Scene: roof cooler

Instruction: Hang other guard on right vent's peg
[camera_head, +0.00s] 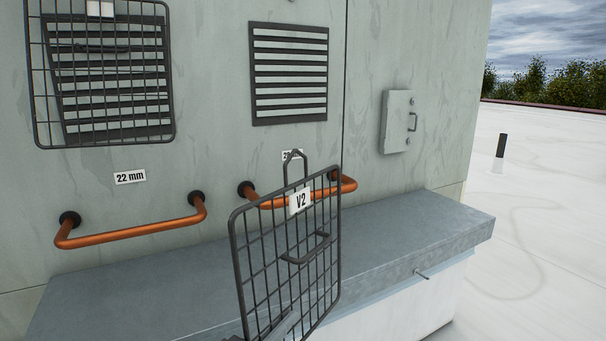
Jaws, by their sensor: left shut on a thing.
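A dark wire guard (237,270) with a white "V2" tag (300,201) stands tilted in the air before the ledge. It has a hanging loop (293,154) at its top and a handle (305,258) on its face. My left gripper (283,325) shows partly at the picture's bottom edge, shut on the guard near its lower part. The right vent (290,82) is uncovered. Another guard (36,90) hangs over the left vent (115,95). My right gripper is not in view.
Copper pipes (130,235) (345,186) stick out from the wall above the grey ledge (400,238). The guard overlaps the right pipe in view. A "22 mm" label (130,177) is below the left vent. A small box (398,122) is at right. Open roof (540,210) lies beyond.

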